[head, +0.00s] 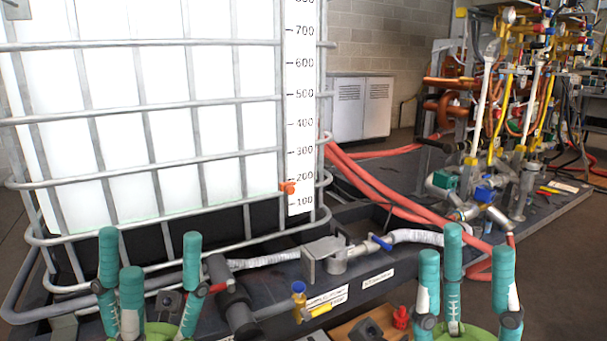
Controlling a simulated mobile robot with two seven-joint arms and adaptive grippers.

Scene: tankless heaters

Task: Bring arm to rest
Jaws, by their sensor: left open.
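My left gripper (150,290) is at the bottom left of the head view. Its teal-tipped fingers point up and stand spread apart, with nothing between them. My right gripper (468,285) is at the bottom right, with its teal fingers also pointing up and spread, and it looks empty. Both grippers are in front of the dark skid. The arms behind the grippers are mostly below the picture edge.
A white caged tank (150,130) with a litre scale fills the left. Pipes and a blue-handled valve (380,243) lie on the dark skid between the grippers. Red hoses (385,195) run to a pipe rack (500,120) at right. Grey cabinets (361,107) stand behind.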

